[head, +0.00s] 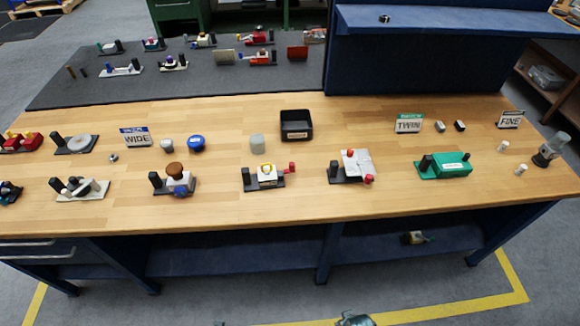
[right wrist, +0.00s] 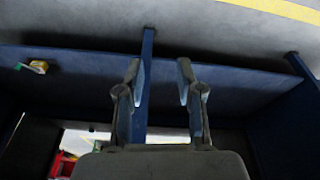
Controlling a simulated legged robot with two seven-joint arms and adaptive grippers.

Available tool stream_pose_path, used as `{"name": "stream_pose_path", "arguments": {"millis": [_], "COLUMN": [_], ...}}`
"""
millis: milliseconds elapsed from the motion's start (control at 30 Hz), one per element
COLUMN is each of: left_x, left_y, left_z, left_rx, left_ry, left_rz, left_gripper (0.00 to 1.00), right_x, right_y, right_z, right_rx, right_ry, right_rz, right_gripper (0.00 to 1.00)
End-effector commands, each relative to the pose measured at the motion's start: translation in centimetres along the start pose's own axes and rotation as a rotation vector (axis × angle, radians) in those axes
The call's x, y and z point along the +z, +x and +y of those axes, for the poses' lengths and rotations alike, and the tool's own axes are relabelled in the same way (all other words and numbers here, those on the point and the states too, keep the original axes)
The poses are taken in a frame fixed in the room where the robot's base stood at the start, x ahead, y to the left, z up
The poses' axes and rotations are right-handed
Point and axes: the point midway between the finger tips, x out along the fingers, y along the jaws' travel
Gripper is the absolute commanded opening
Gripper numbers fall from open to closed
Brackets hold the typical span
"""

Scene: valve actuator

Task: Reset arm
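My right gripper (right wrist: 160,76) shows in the right wrist view with its two fingers apart and nothing between them. In the head view only a small grey part, which seems to be of my right arm or gripper (head: 355,319), shows at the bottom edge, below and in front of the workbench (head: 230,220). My left gripper cannot be made out in the head view. No gripper touches anything on the bench. Valve-like devices stand in a row on the bench top, among them a green one (head: 450,165), a white one with a red handle (head: 267,174) and one with a brown knob (head: 174,176).
The bench has a blue lower shelf (head: 240,257), also in the right wrist view (right wrist: 210,78). A small yellow-and-white item (head: 416,238) lies on it. A black tray (head: 296,133) and label signs stand on the bench. Floor in front looks clear, with yellow lines.

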Motion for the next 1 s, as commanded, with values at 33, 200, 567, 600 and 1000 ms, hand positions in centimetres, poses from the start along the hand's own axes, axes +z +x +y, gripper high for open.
{"name": "stream_pose_path", "arguments": {"millis": [33, 200, 567, 600, 1000], "left_x": [1.0, 6.5, 17.5, 17.8, 18.2], "left_y": [2.3, 10.9, 19.1, 19.3, 19.4], "left_z": [0.1, 0.5, 0.9, 0.9, 0.9], "left_rx": [0.001, 0.006, 0.013, 0.013, 0.013], "left_ry": [0.002, 0.01, 0.025, 0.025, 0.026], "left_rz": [-0.016, -0.061, -0.114, -0.115, -0.116], "left_gripper": [0.57, 0.57, 0.57, 0.57, 0.57], "right_x": [1.0, 6.5, 17.5, 17.8, 18.2], "right_y": [2.2, 10.9, 19.1, 19.3, 19.4], "right_z": [-0.1, -0.6, -1.0, -1.0, -1.0], "right_rx": [-0.002, -0.008, -0.015, -0.015, -0.015], "right_ry": [-0.002, -0.01, -0.024, -0.025, -0.025], "right_rz": [-0.016, -0.061, -0.114, -0.115, -0.117], "right_gripper": [0.36, 0.36, 0.36, 0.36, 0.36]}}
